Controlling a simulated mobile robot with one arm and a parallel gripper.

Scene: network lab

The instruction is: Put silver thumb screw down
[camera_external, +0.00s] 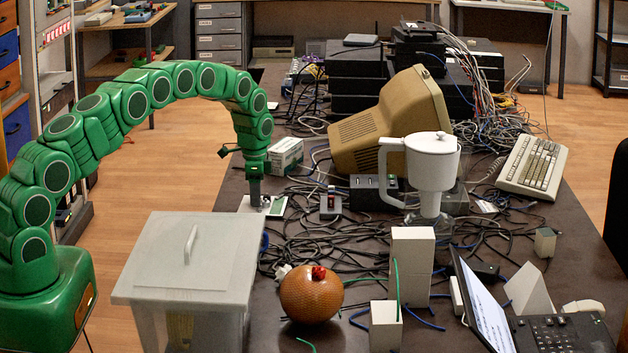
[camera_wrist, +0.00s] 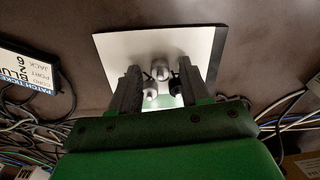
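A small silver piece that looks like the thumb screw (camera_wrist: 160,70) shows between my fingertips in the wrist view, over a pale plate. My gripper (camera_wrist: 157,80) has its two dark fingers apart, one on each side of it, with a visible gap. A second small bright piece (camera_wrist: 150,98) is nearer the palm; I cannot tell whether it is separate. In the external view my gripper (camera_external: 258,196) points down, low over the white plate (camera_external: 280,207) on the dark table, with a small silver spot beside its tip. Contact with the plate cannot be told.
A grey lidded bin (camera_external: 190,265) stands in front of the plate. A white and green box (camera_external: 286,155) stands behind it, and a small grey switch box (camera_external: 330,206) to its right. Cables clutter the table. An orange ball-like object (camera_external: 311,295) and a beige monitor (camera_external: 385,125) stand farther right.

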